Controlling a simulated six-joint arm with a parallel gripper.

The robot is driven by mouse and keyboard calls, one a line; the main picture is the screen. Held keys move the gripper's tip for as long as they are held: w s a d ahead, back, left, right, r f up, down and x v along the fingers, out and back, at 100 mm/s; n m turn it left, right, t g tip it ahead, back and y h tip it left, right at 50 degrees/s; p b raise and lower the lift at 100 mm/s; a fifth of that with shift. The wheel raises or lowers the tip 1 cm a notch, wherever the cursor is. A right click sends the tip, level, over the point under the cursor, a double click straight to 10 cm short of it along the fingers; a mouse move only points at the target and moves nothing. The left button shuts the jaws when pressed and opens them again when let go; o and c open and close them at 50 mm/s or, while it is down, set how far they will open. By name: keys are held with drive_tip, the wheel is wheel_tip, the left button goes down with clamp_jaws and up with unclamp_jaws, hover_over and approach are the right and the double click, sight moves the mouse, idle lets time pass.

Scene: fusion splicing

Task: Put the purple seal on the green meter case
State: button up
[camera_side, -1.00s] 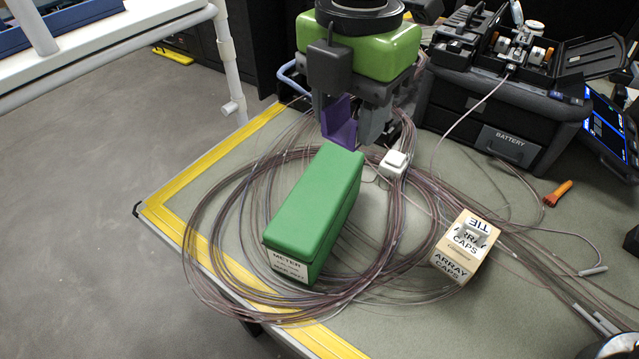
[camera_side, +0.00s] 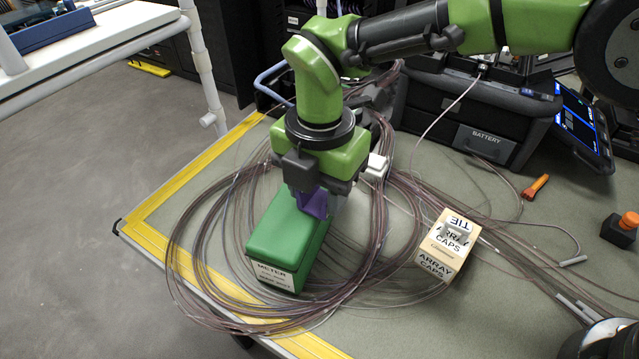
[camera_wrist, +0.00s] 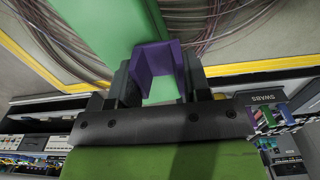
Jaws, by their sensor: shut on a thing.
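The green meter case (camera_side: 282,240) lies on the mat, its labelled end facing the front. It also shows as a green band in the wrist view (camera_wrist: 100,25). My gripper (camera_side: 312,198) is over the far half of the case, pointing down. It is shut on the purple seal (camera_side: 313,203), an angled, channel-like piece that also shows between the fingers in the wrist view (camera_wrist: 156,66). The seal appears at or just above the top of the case; I cannot tell whether they touch. My gripper hides the far end of the case.
Loops of thin cable (camera_side: 200,240) surround the case. A small white block (camera_side: 377,167) is close to the right of my gripper. An array caps box (camera_side: 447,246) stands to the right. The black battery case (camera_side: 470,120) is behind. Yellow tape (camera_side: 190,185) marks the mat's left edge.

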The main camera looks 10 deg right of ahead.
sight(320, 201)
drive_tip(key=o, duration=0.9)
drive_tip(key=shift+f, duration=0.1)
wheel_tip(320, 201, up, 12)
drive_tip(key=shift+r, duration=0.15)
